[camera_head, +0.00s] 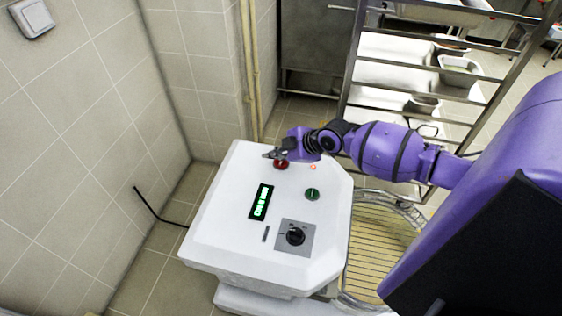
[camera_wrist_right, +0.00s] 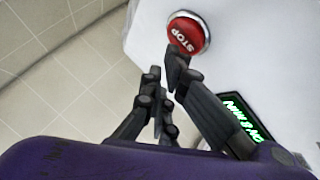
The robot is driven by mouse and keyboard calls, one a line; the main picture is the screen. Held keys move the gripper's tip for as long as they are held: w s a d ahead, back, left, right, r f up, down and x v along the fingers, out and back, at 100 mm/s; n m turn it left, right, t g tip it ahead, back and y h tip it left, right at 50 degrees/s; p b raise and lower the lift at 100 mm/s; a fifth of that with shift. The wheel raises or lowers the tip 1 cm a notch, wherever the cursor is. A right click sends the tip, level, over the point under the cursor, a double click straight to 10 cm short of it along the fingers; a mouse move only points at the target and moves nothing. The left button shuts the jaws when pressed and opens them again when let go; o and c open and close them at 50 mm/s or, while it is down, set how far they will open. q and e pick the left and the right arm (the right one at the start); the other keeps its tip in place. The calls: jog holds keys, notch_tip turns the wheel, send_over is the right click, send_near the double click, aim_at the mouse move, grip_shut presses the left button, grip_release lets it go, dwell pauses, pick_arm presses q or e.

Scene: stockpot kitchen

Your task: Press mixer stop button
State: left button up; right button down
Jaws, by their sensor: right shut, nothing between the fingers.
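The mixer's control panel (camera_head: 228,222) is a white sloped top. The red stop button (camera_head: 282,165) sits near its far edge, partly covered by my right gripper. The button also shows in the right wrist view (camera_wrist_right: 183,26) as a round red cap reading STOP. My right gripper (camera_head: 268,155) is shut and empty, with its fingertips right beside or over the button. In the right wrist view, the fingertips (camera_wrist_right: 166,72) overlap the button's lower edge; I cannot tell whether they touch it. My left gripper is not in view.
The panel also has a green button (camera_head: 312,194), a lit green display (camera_head: 261,201) and a black knob (camera_head: 295,236). A metal rack (camera_head: 352,75) with trays stands behind. Tiled walls (camera_head: 80,110) close off the left. A metal guard ring (camera_head: 405,208) lies right of the panel.

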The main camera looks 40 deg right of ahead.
dwell(0.6)
jog(key=shift+f+b, duration=0.3)
jog(key=shift+f, duration=0.2)
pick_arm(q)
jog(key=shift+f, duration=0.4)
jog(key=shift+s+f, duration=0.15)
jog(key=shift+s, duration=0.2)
pick_arm(e)
jog(key=shift+f, duration=0.1)
pick_arm(q)
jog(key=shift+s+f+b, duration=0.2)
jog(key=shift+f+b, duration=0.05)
jog(key=shift+b, duration=0.05)
pick_arm(e)
jog(key=shift+f, duration=0.3)
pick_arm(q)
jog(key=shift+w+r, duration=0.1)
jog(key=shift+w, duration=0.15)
pick_arm(e)
jog(key=shift+r, duration=0.1)
jog(key=shift+r+p, duration=0.3)
jog(key=shift+r, duration=0.5)
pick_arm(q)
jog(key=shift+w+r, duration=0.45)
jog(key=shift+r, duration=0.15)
